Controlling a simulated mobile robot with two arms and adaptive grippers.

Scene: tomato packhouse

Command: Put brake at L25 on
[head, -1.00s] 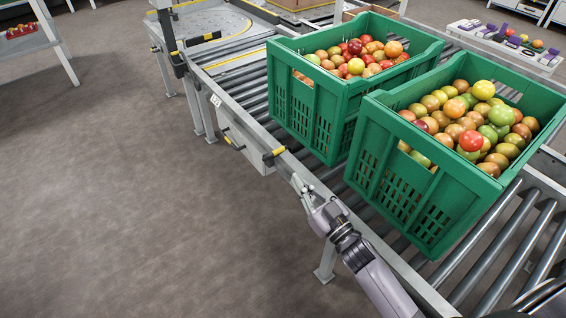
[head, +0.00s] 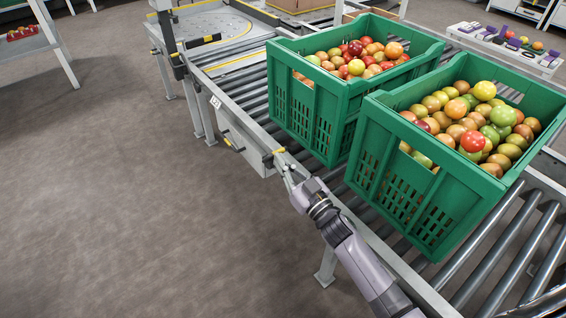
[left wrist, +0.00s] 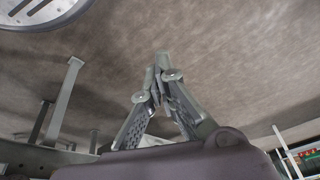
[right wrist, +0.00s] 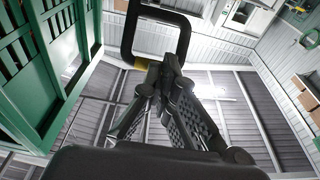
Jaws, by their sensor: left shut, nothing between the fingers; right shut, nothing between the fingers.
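A brake lever with a yellow-banded end (head: 278,151) is on the side rail of the roller conveyor, left of the green crates. My right gripper (head: 286,165) is shut at this lever, its arm reaching in from lower right. In the right wrist view, a black bent bar (right wrist: 128,35) with a yellow band (right wrist: 141,64) is close by the shut fingertips (right wrist: 171,66); I cannot tell if they touch. No L25 label is readable. My left gripper (left wrist: 162,62) is shut and empty above the floor, seen only in the left wrist view.
Two green crates of tomatoes, a near one (head: 395,200) and a far one (head: 298,110), stand on the conveyor rollers. A second yellow-marked lever (head: 229,141) and a small white label plate (head: 215,102) are further left along the rail. The floor (head: 120,210) at left is clear.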

